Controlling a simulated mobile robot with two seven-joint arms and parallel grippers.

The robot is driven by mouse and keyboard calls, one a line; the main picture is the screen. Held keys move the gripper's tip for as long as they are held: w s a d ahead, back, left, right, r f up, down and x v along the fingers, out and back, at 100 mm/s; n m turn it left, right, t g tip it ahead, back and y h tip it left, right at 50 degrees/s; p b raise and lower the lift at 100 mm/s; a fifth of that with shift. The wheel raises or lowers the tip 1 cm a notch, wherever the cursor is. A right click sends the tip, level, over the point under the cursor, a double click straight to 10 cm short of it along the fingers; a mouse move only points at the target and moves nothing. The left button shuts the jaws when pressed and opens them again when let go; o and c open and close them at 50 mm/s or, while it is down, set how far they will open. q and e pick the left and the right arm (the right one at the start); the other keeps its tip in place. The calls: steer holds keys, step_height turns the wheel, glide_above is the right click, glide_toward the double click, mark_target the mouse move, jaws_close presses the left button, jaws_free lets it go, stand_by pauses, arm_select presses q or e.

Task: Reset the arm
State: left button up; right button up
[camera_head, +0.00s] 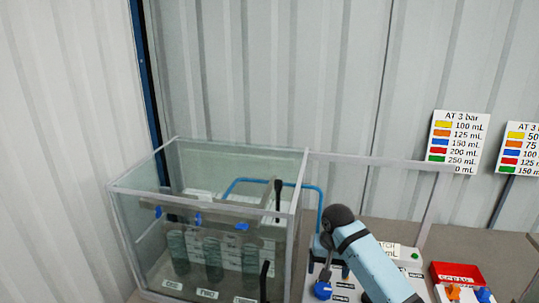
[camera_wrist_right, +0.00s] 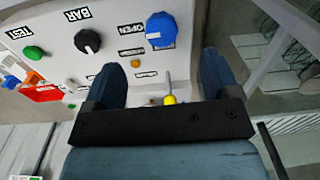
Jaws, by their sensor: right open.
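My right arm (camera_head: 370,265) comes in from the lower right in the head view, bent over the control panel beside the glass tank. My right gripper (camera_wrist_right: 163,72) is open, with its two dark blue fingers apart over the panel in the right wrist view. Nothing shows held between them. A small lever with a yellow end (camera_wrist_right: 169,95) shows between the fingers; whether they touch it cannot be told. A blue knob (camera_wrist_right: 161,30) labelled OPEN lies just beyond the fingertips. My left gripper is not in view.
A glass tank (camera_head: 204,151) with dark green cylinders stands left of the arm. The panel bears a black BAR knob (camera_wrist_right: 88,41) and a green TEST button (camera_wrist_right: 34,53). Volume charts (camera_head: 458,141) hang on the wall.

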steer(key=s+f+n+t, duration=0.1)
steer(key=s+f, duration=0.2)
steer(key=s, duration=0.3)
steer(key=s+f+n+y, duration=0.1)
steer(key=s+f, duration=0.1)
steer(key=s, duration=0.5)
steer(key=s+f+n+t, duration=0.1)
steer(key=s+f, duration=0.2)
steer(key=s, duration=0.3)
steer(key=s+d+r+n+t+h, duration=0.15)
steer(key=s+d, duration=0.25)
steer(key=s, duration=0.6)
steer(key=s+d+r+y, duration=0.1)
steer(key=s+d+r, duration=0.2)
steer(key=s, duration=0.7)
steer(key=w+a+f+t+y, duration=0.1)
steer(key=w+a+f+t, duration=0.1)
steer(key=f, duration=0.5)
steer(key=w+a+f+n+t+y, duration=0.1)
steer(key=w+a+f+t, duration=0.2)
steer(key=f, duration=0.4)
steer(key=shift+w+a+t, duration=0.3)
steer(key=shift+w+t, duration=0.5)
steer(key=shift+t, duration=0.35)
